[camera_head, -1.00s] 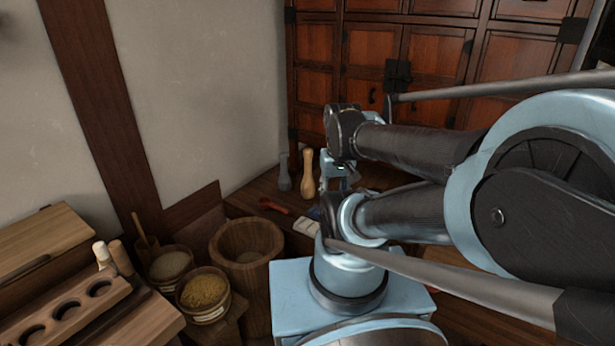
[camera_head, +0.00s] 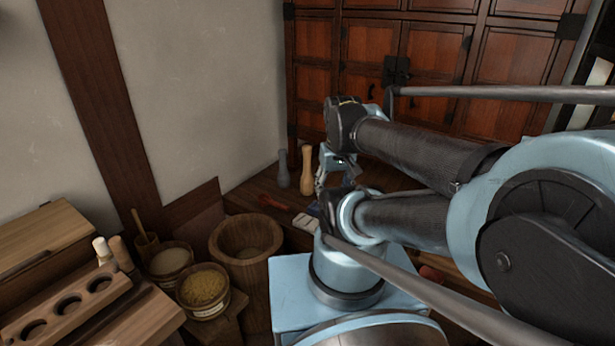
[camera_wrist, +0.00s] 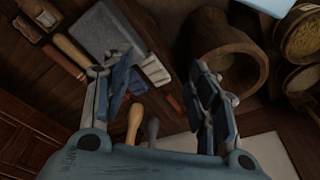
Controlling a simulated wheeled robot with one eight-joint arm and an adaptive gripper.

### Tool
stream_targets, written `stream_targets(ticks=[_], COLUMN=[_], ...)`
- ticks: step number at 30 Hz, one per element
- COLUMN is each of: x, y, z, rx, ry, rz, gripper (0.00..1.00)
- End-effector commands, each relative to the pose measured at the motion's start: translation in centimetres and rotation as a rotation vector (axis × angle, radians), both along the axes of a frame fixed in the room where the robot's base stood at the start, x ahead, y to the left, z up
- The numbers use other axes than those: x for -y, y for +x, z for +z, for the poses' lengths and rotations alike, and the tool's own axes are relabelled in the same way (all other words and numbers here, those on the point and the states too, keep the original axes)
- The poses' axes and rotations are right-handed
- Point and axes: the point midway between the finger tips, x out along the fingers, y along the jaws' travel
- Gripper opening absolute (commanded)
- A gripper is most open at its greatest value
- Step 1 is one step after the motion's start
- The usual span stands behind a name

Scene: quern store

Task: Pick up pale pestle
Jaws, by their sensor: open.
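The pale pestle (camera_head: 306,172) stands upright on the dark wooden surface by the wall, beside a grey pestle (camera_head: 283,170). My gripper (camera_head: 322,180) is just right of the pale pestle in the head view, partly hidden by my arm. In the wrist view my gripper (camera_wrist: 160,74) is open and empty. There the pale pestle (camera_wrist: 134,122) shows between the fingers, low in the picture, nearer the left finger. The grey pestle (camera_wrist: 152,130) shows to its right. The lower ends of both are hidden behind my gripper's body.
A red spoon-like tool (camera_head: 272,202) and a pale block (camera_head: 306,222) lie in front of the pestles. A wooden tub (camera_head: 246,270) and a bowl of yellow grain (camera_head: 203,290) stand at left. A wooden cabinet (camera_head: 430,60) closes the back; the wall is close behind the pestles.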

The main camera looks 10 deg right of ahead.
Motion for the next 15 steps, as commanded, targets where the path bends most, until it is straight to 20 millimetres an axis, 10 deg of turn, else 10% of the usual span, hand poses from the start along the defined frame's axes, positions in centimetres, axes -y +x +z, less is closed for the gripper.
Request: stream_targets(ticks=[15], x=[0.0], y=[9.6], z=[6.8], rx=[-0.045], ry=[-0.056], rz=[0.317], gripper=[0.54])
